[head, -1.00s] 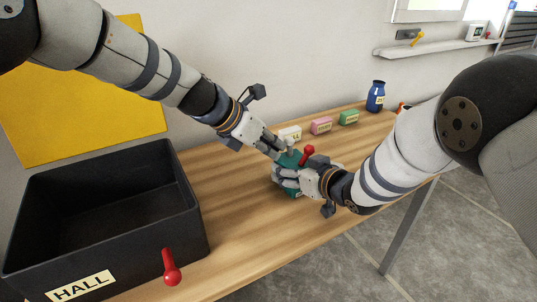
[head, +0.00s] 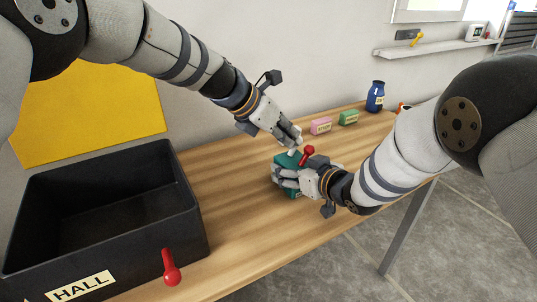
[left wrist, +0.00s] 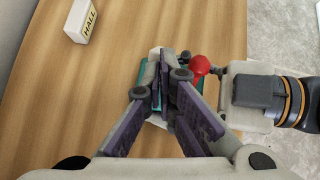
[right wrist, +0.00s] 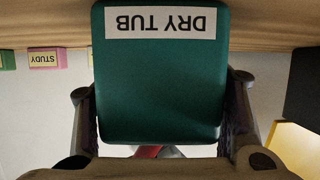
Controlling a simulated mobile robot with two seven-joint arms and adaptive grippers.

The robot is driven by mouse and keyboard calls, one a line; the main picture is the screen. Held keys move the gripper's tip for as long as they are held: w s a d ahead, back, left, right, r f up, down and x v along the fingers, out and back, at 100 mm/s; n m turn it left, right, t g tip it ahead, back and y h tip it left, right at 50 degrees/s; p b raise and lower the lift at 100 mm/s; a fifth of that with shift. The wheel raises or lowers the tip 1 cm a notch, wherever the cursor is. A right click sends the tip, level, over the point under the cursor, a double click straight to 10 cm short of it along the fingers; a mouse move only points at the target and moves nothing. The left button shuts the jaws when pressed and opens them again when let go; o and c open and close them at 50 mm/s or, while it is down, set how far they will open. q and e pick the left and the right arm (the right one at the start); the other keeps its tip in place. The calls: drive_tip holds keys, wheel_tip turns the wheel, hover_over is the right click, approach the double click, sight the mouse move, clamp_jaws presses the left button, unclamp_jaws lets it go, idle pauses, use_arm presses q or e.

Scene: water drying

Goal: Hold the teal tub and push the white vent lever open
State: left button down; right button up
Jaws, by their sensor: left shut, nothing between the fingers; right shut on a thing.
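The teal tub (head: 282,160) stands on the wooden table, partly hidden by my right gripper. In the right wrist view its teal face (right wrist: 160,85) carries an upside-down "DRY TUB" label between the fingers. My right gripper (head: 284,182) is shut on the tub. A small white part, seemingly the vent lever (head: 292,152), shows at the tub's top, beside a red-knobbed lever (head: 307,152). My left gripper (head: 296,145) is shut and empty, its fingertips just above the white part. In the left wrist view its fingers (left wrist: 160,80) hide most of the tub; contact is unclear.
A white HALL block (left wrist: 82,22), pink block (head: 321,126), green block (head: 348,117) and blue jar (head: 375,97) stand farther back.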

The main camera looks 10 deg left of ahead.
use_arm(q)
drive_tip(key=shift+r, duration=0.8)
wheel_tip(320, 180, up, 12)
drive_tip(key=s, duration=0.1)
drive_tip(key=shift+s+d+f, duration=0.15)
drive_tip(key=shift+s+f, duration=0.05)
use_arm(e)
drive_tip(key=o, duration=1.4)
